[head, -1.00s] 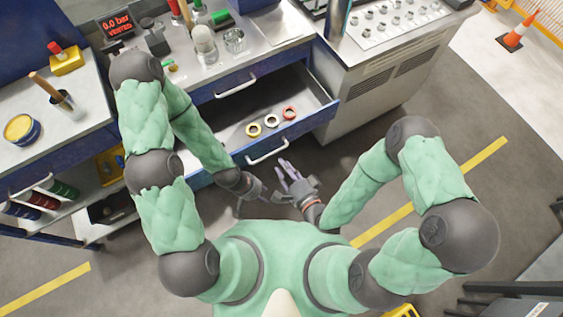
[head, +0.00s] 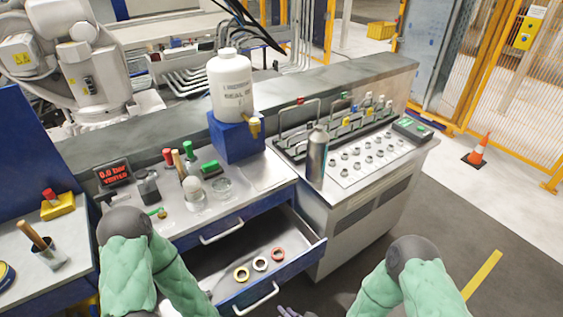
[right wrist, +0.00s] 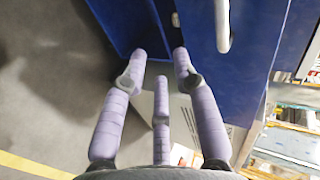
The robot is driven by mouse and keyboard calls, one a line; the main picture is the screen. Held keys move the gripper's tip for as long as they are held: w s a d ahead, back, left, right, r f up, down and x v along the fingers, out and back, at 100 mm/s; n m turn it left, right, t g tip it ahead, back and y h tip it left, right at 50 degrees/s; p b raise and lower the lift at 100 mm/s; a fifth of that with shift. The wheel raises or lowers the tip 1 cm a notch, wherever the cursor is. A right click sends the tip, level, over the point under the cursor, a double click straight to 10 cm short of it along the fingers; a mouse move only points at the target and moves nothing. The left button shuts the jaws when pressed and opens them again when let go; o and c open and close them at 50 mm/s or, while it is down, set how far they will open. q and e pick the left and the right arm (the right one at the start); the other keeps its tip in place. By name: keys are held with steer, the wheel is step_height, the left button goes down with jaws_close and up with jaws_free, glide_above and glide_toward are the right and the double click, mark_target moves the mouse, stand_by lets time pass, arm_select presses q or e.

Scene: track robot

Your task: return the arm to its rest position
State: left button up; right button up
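My two green-padded arms show at the bottom of the head view, the left arm (head: 127,270) beside the workbench and the right arm (head: 412,285) over the floor at right. My right gripper (right wrist: 160,62) is open and empty in the right wrist view, its purple fingers spread apart near a blue drawer front (right wrist: 215,75) with a metal handle. In the head view only a bit of its purple fingers shows at the bottom edge. My left gripper is below the picture's edge and hidden.
An open drawer (head: 297,232) holding several rings (head: 260,264) juts out between my arms. The workbench (head: 258,190) carries bottles, jars and a pressure display (head: 113,174). A grey cabinet (head: 365,205) stands to its right. The floor (head: 470,220) at right is clear, with a cone (head: 477,150) farther off.

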steer(key=s+d+f+n+g+h+p, duration=0.1)
steer(key=s+d+f+n+g+h, duration=0.1)
steer(key=s+d+f+n+g, duration=0.4)
steer(key=shift+s+d+f+g+h, duration=0.35)
steer(key=shift+s+d+g, duration=0.7)
steer(key=shift+g, duration=0.75)
steer(key=shift+w+d+r, duration=0.1)
steer(key=shift+w, duration=0.1)
